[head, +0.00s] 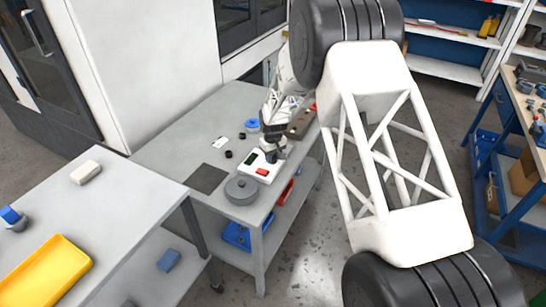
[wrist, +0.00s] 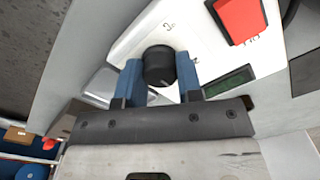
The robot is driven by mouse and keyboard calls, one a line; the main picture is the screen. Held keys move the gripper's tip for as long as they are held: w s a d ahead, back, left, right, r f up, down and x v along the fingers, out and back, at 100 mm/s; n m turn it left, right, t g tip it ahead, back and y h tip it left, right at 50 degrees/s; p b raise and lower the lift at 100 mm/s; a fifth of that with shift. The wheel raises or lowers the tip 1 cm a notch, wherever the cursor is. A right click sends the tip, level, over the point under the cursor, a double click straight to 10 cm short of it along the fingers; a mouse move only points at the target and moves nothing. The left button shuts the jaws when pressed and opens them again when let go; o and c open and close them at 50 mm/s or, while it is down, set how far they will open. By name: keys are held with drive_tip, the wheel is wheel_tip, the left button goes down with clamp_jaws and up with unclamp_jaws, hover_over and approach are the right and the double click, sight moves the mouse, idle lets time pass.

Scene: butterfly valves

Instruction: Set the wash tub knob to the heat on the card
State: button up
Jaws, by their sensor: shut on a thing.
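The black round knob (wrist: 159,62) stands on a white control box (wrist: 120,42), which also shows in the head view (head: 256,164). My gripper (wrist: 159,74) is shut on the knob, with one blue finger on each side of it. Markings are printed on the box around the knob, but most are too small or hidden to read. The box carries a dark green display (wrist: 228,82) with no readable text and a red part (wrist: 240,18). In the head view, a small white card (head: 219,143) lies on the grey table; its writing is too small to read.
A round grey lidded vessel (head: 241,190) stands in front of the box, beside a dark flat mat (head: 207,179). A blue round part (head: 252,125) and small black parts lie farther back. A yellow tray (head: 45,274) is on the nearer left table.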

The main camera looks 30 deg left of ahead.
sight(273, 156)
drive_tip(key=m, duration=0.3)
drive_tip(key=shift+m, duration=0.3)
drive_tip(key=shift+a+r+m, duration=0.1)
drive_tip(key=shift+m, duration=1.7)
drive_tip(key=o, duration=0.9)
drive_tip(key=shift+r, duration=0.1)
drive_tip(key=shift+r, duration=3.75)
